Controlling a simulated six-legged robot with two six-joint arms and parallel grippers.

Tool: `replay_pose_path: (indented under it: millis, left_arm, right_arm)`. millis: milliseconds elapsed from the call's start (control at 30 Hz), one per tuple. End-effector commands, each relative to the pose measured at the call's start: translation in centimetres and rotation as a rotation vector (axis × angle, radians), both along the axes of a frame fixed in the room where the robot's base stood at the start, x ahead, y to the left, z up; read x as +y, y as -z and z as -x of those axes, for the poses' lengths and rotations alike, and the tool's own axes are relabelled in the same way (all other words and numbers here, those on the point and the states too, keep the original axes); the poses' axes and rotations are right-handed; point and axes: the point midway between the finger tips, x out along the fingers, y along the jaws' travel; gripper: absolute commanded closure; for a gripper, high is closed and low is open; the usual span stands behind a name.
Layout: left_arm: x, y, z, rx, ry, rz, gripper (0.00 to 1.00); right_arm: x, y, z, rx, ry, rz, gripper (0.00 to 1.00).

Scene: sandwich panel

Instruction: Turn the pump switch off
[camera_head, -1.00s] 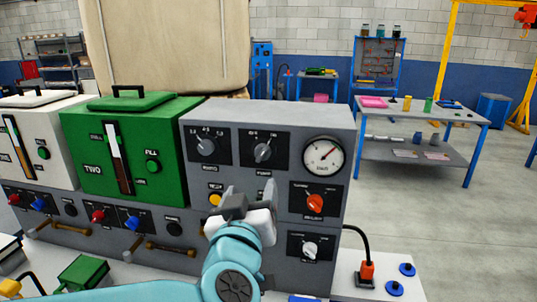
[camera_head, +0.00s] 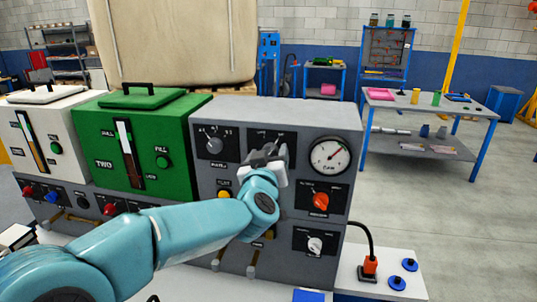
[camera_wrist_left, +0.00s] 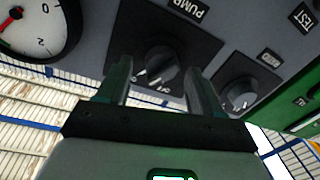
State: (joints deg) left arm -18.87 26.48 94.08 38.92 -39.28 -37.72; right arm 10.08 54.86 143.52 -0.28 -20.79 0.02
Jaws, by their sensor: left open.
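The pump switch is a dark round knob on a black plate on the grey panel. In the left wrist view the pump switch (camera_wrist_left: 160,60) sits under the "PUMP" label (camera_wrist_left: 187,8), with light marks around its lower edge. My left gripper (camera_wrist_left: 158,76) is open, with one finger to each side of the knob in that view; I cannot tell whether they touch it. In the head view my left gripper (camera_head: 266,157) is in front of the pump plate (camera_head: 284,138) and hides the knob. My right gripper is not in view.
A second knob (camera_wrist_left: 238,95) is beside the pump switch. A pressure gauge (camera_head: 330,154), an orange knob (camera_head: 320,202) and a white knob (camera_head: 315,244) are on the panel's right side. A green box (camera_head: 150,115) stands left of it.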

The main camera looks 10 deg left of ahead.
Motion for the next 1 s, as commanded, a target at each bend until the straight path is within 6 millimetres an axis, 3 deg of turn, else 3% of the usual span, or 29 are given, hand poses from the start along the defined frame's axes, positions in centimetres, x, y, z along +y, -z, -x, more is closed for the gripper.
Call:
replay_pose_path:
  millis: [133,300,667,1000]
  left_arm:
    - [0.00,0.08,0.01,0.001,0.000,-0.001,0.34]
    - [0.01,0.08,0.03,0.001,0.000,0.000,0.89]
    - [0.03,0.01,0.07,0.000,-0.002,0.020,0.89]
    - [0.12,0.02,0.06,-0.003,-0.003,0.212,0.89]
  right_arm:
    - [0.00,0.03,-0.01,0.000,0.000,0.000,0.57]
    - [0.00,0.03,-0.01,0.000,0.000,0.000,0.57]
    - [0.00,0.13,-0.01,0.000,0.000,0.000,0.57]
    - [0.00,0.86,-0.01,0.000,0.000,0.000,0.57]
